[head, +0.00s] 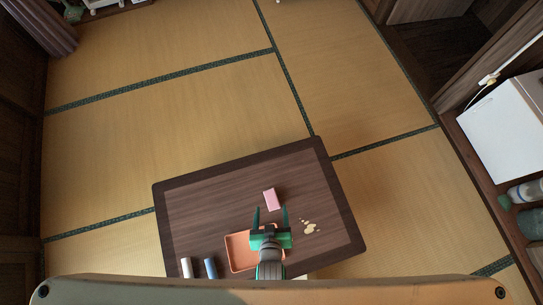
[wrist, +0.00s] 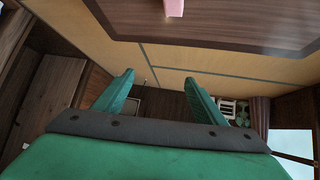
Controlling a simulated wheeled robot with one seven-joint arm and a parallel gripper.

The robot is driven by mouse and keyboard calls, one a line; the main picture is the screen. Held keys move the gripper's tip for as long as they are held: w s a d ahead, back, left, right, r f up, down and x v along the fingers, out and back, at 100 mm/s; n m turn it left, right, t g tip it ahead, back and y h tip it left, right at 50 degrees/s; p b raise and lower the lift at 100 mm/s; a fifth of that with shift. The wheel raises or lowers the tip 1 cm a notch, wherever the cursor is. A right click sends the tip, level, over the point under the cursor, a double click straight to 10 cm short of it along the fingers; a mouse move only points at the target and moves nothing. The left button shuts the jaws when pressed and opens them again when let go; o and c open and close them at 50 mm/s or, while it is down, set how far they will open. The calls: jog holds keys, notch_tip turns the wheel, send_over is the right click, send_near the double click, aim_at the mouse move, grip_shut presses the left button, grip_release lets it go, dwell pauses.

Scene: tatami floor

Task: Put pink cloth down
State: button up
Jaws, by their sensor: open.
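The pink cloth (head: 270,199) is a small folded block lying on the dark wooden table (head: 200,202), near its middle. My green gripper (head: 270,212) is open and empty in the head view, with its fingers pointing toward the cloth from the near side. In the wrist view my gripper (wrist: 158,82) shows spread fingers with nothing between them. The cloth (wrist: 174,8) is cut off at the top edge of that view, apart from the fingers. The exact height of my gripper above the table is hard to tell.
An orange tray (head: 238,252) lies partly hidden behind my gripper. A white cylinder (head: 187,267) and a blue one (head: 210,267) are at the table's near left. Pale yellowish pieces (head: 310,227) lie right of my gripper. The table's far left area is clear.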

jog(key=s+r+t, duration=0.2)
jog(key=r, duration=0.9)
jog(key=s+r+m+t, duration=0.1)
jog(key=s+r+t, duration=0.1)
jog(key=r, duration=0.9)
jog(key=shift+s+r+t, duration=0.2)
jog(key=shift+r+t, duration=0.05)
jog(key=shift+t, duration=0.55)
